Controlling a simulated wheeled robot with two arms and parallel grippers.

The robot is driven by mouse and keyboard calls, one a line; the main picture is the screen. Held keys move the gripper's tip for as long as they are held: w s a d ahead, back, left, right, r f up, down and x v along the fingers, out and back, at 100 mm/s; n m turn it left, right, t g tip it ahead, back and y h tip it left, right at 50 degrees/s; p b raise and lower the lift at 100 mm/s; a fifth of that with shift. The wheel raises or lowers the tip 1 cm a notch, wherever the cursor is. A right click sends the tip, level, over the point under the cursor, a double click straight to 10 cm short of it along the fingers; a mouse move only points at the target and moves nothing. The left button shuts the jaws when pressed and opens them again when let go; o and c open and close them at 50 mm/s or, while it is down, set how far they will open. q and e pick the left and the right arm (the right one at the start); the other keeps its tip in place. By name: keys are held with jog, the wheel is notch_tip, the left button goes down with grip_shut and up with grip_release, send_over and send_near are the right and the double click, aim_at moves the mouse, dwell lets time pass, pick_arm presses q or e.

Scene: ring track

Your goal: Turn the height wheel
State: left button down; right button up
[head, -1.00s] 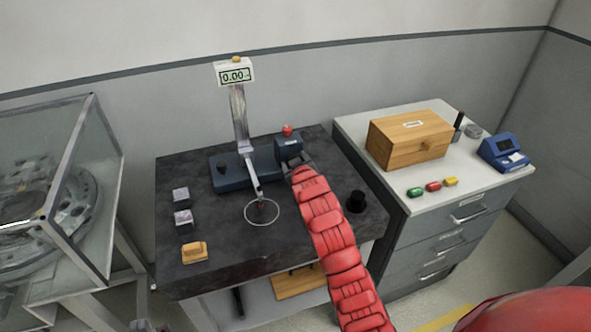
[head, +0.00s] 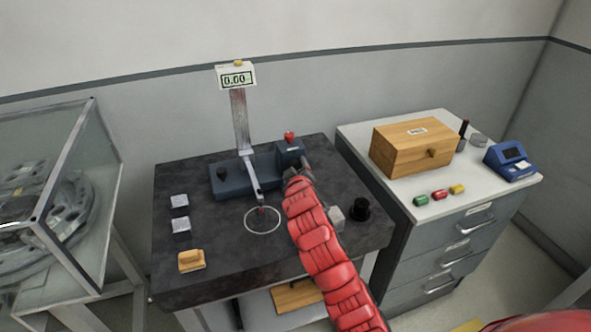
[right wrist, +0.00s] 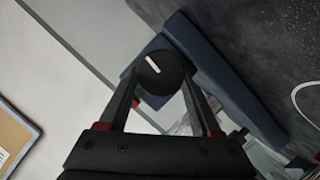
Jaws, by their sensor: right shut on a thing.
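The height wheel (right wrist: 160,72) is a round black knob with a white mark, on the side of the dark blue gauge base. In the right wrist view it lies between the two fingers of my right gripper (right wrist: 158,84), which is shut on it. In the head view my right gripper (head: 292,180) is at the right end of the blue base (head: 240,178) and hides the wheel. My left gripper is out of view.
The dark stone table (head: 205,280) bears pale blocks (head: 180,201), a yellow block (head: 191,261), a grey block (head: 335,216) and a black cylinder (head: 359,208). A wooden box (head: 412,147) stands on the right cabinet. A glass case (head: 60,180) is at left.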

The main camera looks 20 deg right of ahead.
jog(key=shift+f, duration=0.15)
jog(key=o, duration=1.4)
jog(key=p+v, duration=0.9)
jog(key=v, duration=0.8)
jog(key=shift+s, duration=0.25)
